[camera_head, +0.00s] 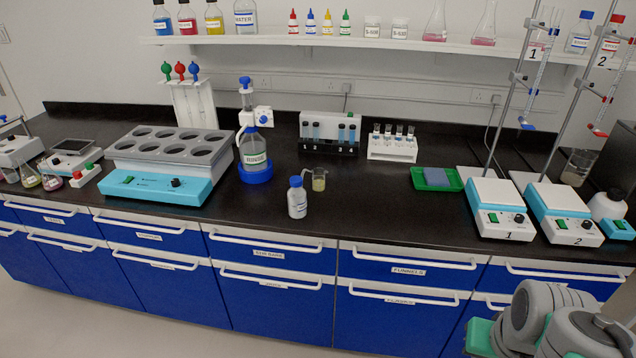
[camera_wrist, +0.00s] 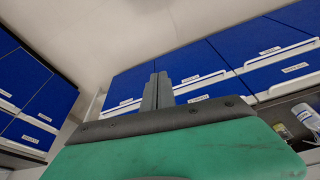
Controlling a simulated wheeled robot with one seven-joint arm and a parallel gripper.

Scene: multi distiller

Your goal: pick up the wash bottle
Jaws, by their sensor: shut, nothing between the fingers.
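I cannot tell for certain which bottle is the wash bottle. A small white labelled bottle with a blue cap (camera_head: 297,203) stands upright near the front of the black counter, left of a small beaker. A labelled white bottle (camera_wrist: 303,115) shows at the wrist view's right edge.
A clear dispenser bottle (camera_head: 253,150) in a blue base stands behind the blue-capped bottle. A small beaker (camera_head: 319,180) is close beside it. Stirrers (camera_head: 497,207) with tall stands and burettes fill the right side. Blue drawers (camera_head: 280,295) with white handles front the counter.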

